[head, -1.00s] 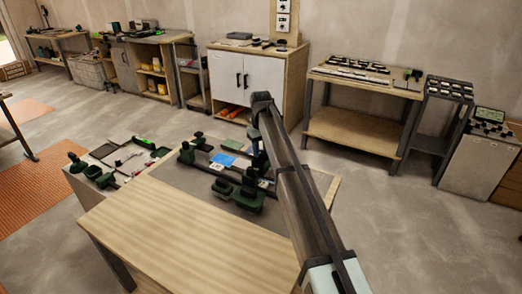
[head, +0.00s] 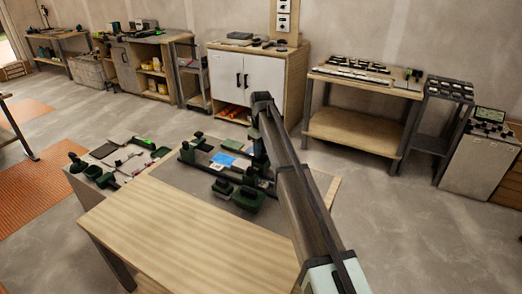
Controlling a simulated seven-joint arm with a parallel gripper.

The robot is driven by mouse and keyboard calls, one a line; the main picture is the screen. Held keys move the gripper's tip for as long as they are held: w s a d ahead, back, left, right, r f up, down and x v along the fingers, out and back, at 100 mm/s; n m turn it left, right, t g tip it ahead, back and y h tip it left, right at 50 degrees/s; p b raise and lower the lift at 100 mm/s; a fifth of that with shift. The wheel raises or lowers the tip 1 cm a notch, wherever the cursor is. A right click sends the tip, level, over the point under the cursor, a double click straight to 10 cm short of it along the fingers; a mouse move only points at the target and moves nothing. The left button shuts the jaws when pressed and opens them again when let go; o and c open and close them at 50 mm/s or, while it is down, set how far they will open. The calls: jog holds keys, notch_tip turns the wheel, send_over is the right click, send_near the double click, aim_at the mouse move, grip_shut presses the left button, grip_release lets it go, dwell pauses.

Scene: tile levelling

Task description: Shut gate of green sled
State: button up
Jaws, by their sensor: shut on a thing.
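Several dark green fixtures stand on the grey-topped work table (head: 205,208). Two block-like green parts (head: 246,200) (head: 222,187) sit at its front, and a longer green and black rail assembly (head: 195,150) runs behind them. I cannot tell for certain which of these is the green sled, and its gate is too small to make out. A blue piece (head: 223,159) lies in the middle of the assembly. My gripper (head: 263,172) points down at the assembly's right end, partly hidden by my arm. It is shut on a small dark part there.
A bare wooden tabletop (head: 185,240) lies in front. A side bench (head: 90,185) at left holds tools and green fixtures.

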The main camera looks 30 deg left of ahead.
jog(key=o, duration=1.1)
jog(key=shift+c, duration=0.2)
notch_tip(320, 180, up, 14)
jog(key=shift+f, duration=0.1)
